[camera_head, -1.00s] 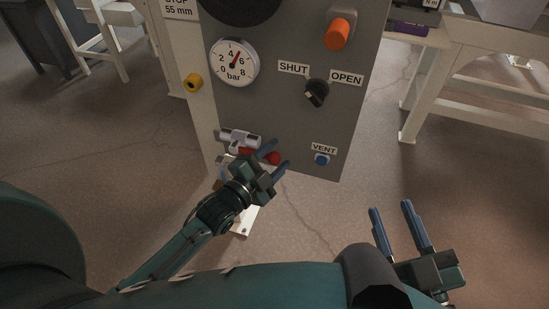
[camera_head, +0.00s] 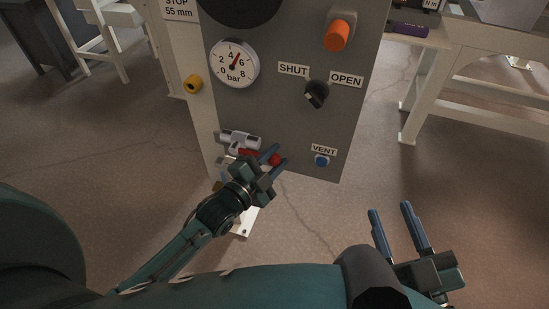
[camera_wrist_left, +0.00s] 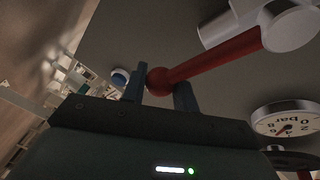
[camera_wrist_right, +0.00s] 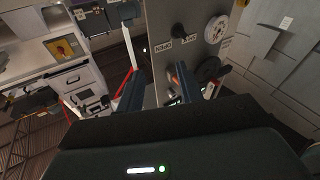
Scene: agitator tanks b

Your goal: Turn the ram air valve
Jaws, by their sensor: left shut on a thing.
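The ram air valve is a silver body (camera_head: 238,139) low on the left of the grey panel, with a red lever (camera_head: 252,154) pointing right. The lever ends in a red ball, and part of it is hidden behind my left gripper in the head view. My left gripper (camera_head: 280,155) is shut on the lever's ball end. In the left wrist view the red ball (camera_wrist_left: 158,81) sits between the two blue fingers, and the silver valve body (camera_wrist_left: 285,25) is at upper right. My right gripper (camera_head: 391,209) is open and empty, low at the right, away from the panel.
The panel (camera_head: 275,125) also carries a pressure gauge (camera_head: 234,63), a black SHUT/OPEN knob (camera_head: 316,94), an orange knob (camera_head: 337,36) and a blue VENT button (camera_head: 321,160). A yellow knob (camera_head: 193,84) is at its left. A pale table (camera_head: 460,75) stands right. Floor between is clear.

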